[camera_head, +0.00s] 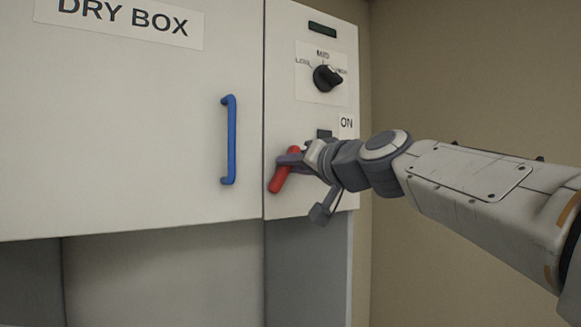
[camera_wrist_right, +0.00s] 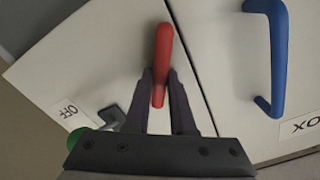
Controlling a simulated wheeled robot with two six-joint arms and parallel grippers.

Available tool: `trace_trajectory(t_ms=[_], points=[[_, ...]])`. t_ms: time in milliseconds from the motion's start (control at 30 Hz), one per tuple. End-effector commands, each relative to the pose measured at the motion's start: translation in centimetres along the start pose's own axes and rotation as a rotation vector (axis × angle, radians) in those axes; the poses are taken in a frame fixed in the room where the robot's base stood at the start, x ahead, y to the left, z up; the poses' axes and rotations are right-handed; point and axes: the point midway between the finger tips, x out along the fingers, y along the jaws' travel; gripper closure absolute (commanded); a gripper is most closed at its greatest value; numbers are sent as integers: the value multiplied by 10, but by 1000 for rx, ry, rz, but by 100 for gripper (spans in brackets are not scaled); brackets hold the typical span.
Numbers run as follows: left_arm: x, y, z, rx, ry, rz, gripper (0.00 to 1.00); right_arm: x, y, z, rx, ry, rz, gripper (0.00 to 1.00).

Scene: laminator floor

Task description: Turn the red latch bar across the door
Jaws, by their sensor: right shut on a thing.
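The red latch bar (camera_head: 278,180) is on the panel just right of the door seam, tilted with its lower end to the left. It also shows in the right wrist view (camera_wrist_right: 163,48), between the fingers. My right gripper (camera_head: 290,159) is shut on the latch bar, and its fingers hide part of it. In the right wrist view the fingertips (camera_wrist_right: 161,76) sit on both sides of the bar. The white dry box door (camera_head: 150,130) looks closed, and the bar lies beside the seam rather than across it. My left gripper is not in view.
A blue handle (camera_head: 231,140) stands upright on the door, left of the latch bar.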

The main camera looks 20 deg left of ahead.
Motion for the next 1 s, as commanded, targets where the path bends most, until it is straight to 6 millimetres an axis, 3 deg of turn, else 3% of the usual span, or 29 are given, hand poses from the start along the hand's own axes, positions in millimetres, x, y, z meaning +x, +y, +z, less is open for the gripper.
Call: trace_trajectory(t_ms=[1000], points=[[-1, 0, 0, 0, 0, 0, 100, 0, 9, 4, 894, 1, 2, 100]])
